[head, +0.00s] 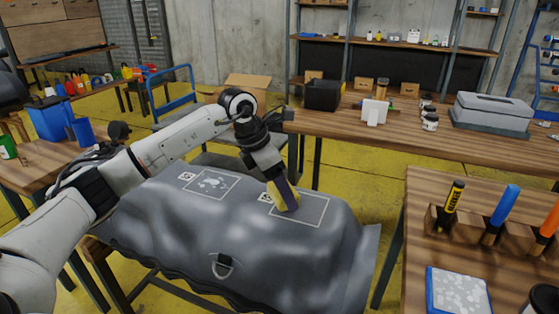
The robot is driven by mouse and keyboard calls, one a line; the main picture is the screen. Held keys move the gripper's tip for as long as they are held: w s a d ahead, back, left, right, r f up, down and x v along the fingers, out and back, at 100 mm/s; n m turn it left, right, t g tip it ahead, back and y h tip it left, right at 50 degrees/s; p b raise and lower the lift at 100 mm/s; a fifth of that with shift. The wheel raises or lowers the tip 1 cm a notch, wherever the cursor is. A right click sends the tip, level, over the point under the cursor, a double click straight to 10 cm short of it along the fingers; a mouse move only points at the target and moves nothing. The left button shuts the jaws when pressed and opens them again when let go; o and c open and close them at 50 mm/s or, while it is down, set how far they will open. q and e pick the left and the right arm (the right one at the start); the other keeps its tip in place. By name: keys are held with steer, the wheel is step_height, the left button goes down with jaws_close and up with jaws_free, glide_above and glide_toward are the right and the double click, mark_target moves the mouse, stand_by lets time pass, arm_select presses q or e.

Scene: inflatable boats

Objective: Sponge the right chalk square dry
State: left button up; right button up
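The grey inflatable fabric (225,240) lies draped over a stand in the middle of the head view. The right chalk square (312,210) is a thin pale outline with a plain grey inside and a small marker at its left. The left chalk square (211,184) holds whitish blotches. My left gripper (268,172) points down and is shut on a yellow and purple sponge (284,196). The sponge is tilted and its lower end is at the left part of the right square, hiding some of it. I cannot tell whether it presses on the fabric. My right gripper is out of view.
The right bench (385,250) carries a wooden rack (470,228) with coloured tools and a blue-edged speckled pad (458,291). A long bench (350,122) with a black bin and grey case stands behind.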

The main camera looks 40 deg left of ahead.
arm_select(q)
step_height(320, 180, up, 2)
steer(key=shift+r+p, duration=0.25)
steer(key=shift+p, duration=0.1)
steer(key=shift+r, duration=0.25)
steer(key=shift+r+p, duration=0.8)
steer(key=shift+p, duration=0.05)
step_height(320, 180, up, 2)
steer(key=shift+r+p, duration=0.15)
steer(key=shift+p, duration=0.75)
steer(key=shift+r+p, duration=0.5)
steer(key=shift+r, duration=0.15)
steer(key=shift+d, duration=0.1)
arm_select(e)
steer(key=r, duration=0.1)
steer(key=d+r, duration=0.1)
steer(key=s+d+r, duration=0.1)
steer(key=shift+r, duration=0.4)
arm_select(q)
steer(key=shift+d, duration=0.1)
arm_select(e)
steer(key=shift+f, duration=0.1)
